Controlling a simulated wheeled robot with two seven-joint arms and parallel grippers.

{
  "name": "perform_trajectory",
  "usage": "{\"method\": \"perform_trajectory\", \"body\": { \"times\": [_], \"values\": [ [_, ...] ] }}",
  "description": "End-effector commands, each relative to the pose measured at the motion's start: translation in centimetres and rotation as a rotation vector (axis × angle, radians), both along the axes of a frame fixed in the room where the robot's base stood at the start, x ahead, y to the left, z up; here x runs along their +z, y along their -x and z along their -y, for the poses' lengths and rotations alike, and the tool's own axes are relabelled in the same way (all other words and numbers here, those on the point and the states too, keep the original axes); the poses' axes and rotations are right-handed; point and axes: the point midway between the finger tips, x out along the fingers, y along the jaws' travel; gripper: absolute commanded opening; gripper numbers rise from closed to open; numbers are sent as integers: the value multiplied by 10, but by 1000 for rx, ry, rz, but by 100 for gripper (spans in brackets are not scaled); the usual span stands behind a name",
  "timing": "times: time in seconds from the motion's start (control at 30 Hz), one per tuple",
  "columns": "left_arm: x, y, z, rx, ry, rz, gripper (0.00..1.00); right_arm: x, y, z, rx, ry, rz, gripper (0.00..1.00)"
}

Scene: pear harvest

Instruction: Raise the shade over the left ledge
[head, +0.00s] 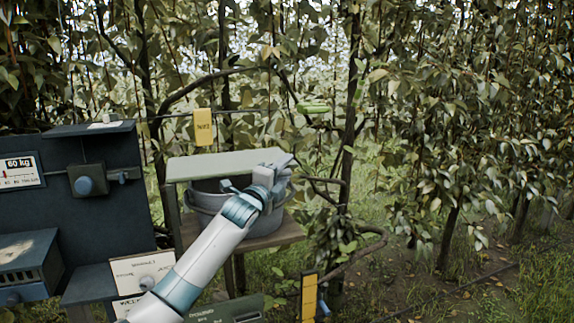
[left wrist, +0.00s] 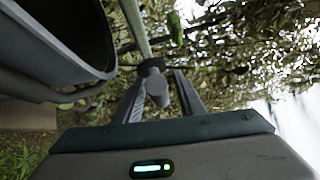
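The shade (head: 225,165) is a flat pale grey-green panel, lying about level over the left ledge (head: 262,240). The ledge is a wooden shelf with a grey bucket (head: 205,203) on it. My left gripper (head: 280,165) is at the shade's right end, above the bucket rim. In the left wrist view, my left gripper (left wrist: 162,76) has its fingers spread either side of a grey knob (left wrist: 157,88). The knob sits at the end of a pale bar (left wrist: 135,25); a gap shows beside it. My right gripper is not in view.
A dark cabinet with a 60 kg scale label (head: 18,172) and a blue knob (head: 84,186) stands at the left. A yellow tag (head: 203,128) hangs behind the shade. Branches and a trunk (head: 350,130) are close on the right. Grass lies beyond.

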Motion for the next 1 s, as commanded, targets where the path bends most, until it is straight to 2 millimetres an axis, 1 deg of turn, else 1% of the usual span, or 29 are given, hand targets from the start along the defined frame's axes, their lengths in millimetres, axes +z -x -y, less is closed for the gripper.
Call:
{"method": "perform_trajectory", "body": {
  "times": [0.03, 0.2, 0.57, 0.6, 0.67, 0.7, 0.73, 0.77, 1.0],
  "values": [
    [2, -3, 2, 0, 0, 0, 36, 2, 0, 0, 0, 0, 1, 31],
    [2, -10, 6, 0, -1, 0, 36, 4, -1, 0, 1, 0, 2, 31],
    [2, -12, 7, 0, 0, 1, 36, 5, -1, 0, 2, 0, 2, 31],
    [2, -12, 6, 0, 0, 1, 33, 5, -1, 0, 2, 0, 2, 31],
    [2, -12, 6, 0, 0, 1, 19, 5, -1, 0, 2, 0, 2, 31],
    [2, -12, 6, 0, 0, 1, 9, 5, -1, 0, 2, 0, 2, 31],
    [2, -12, 6, 0, 0, 1, 2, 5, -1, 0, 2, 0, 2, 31],
    [2, -12, 6, 0, 0, 1, 0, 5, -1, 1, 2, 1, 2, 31],
    [4, -11, 6, 0, 4, 6, 0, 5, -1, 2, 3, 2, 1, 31]
  ]
}}
